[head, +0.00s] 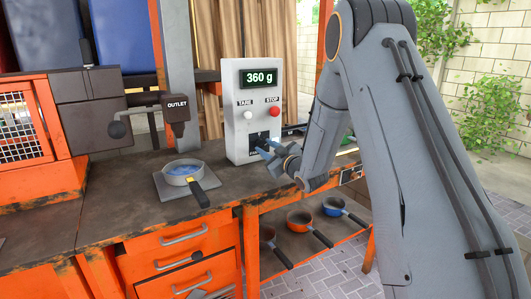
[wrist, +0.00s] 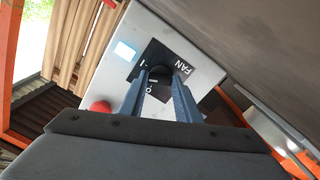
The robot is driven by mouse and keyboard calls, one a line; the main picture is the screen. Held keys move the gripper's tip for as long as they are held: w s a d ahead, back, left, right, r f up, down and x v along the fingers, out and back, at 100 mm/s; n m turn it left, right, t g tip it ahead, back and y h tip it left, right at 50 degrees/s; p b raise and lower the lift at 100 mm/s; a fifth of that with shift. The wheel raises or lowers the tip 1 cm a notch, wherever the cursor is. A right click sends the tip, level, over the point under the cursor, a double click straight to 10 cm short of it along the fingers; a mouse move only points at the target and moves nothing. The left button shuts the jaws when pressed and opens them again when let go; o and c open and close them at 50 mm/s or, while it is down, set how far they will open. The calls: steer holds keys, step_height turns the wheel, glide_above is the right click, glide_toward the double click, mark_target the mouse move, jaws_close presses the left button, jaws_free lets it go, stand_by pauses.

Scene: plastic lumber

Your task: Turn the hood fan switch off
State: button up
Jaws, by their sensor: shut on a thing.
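The hood fan switch (wrist: 183,69) is a dark knob on a black plate marked FAN, I and O, low on a pale control box (head: 240,117). In the head view the switch plate (head: 254,138) shows partly behind my fingers. My gripper (head: 266,146) reaches in from the right at the box's front. In the wrist view the blue-grey fingers of my gripper (wrist: 164,78) are shut on the switch, one on each side. The fingers cover part of the knob, so I cannot tell whether it points to I or O.
Above the switch are a red STOP button (head: 274,111), a white TARE button (head: 248,115) and a display (head: 258,77) reading 360 g. A pan (head: 183,175) of blue pieces sits on a scale plate under the outlet (head: 178,108). Several pans (head: 300,217) rest on the lower shelf.

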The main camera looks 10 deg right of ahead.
steer(key=n+b, duration=0.4)
steer(key=n, duration=0.2)
steer(key=shift+f, duration=0.2)
steer(key=n+b, duration=0.5)
steer(key=n, duration=0.1)
steer(key=shift+n, duration=0.3)
steer(key=o, duration=1)
steer(key=shift+r, duration=0.15)
steer(key=shift+o, duration=0.2)
steer(key=shift+v, duration=4)
steer(key=shift+a, duration=0.1)
